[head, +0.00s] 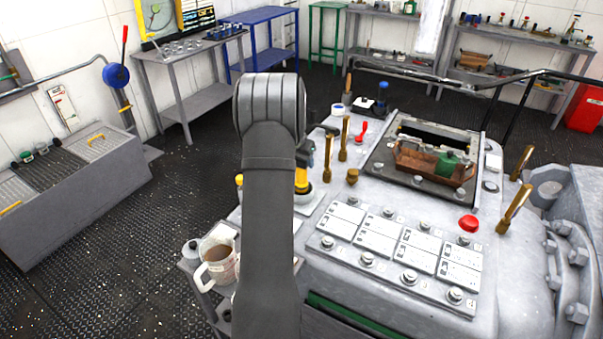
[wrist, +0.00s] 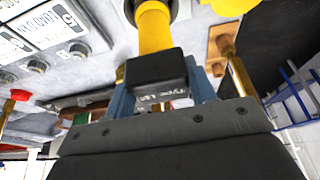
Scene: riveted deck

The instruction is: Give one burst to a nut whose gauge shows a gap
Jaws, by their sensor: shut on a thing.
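A yellow and black power tool (wrist: 157,30) is in my gripper (wrist: 160,90); the blue-grey fingers are shut on either side of its black block. I cannot tell whether the tool touches the deck. Several nuts, such as one at the front right (head: 455,295), stand in two rows along white label plates (head: 376,232). The wrist view shows nuts (wrist: 79,50) beside a plate marked 5 (wrist: 70,17). Gauge readings are too small to tell.
A red button (head: 468,223) sits right of the plates. Brass posts (head: 343,138) stand behind the tool, more (head: 514,207) at the right. A wooden tray (head: 425,168) with a green item lies on the raised frame. A mug (head: 216,265) stands low at left.

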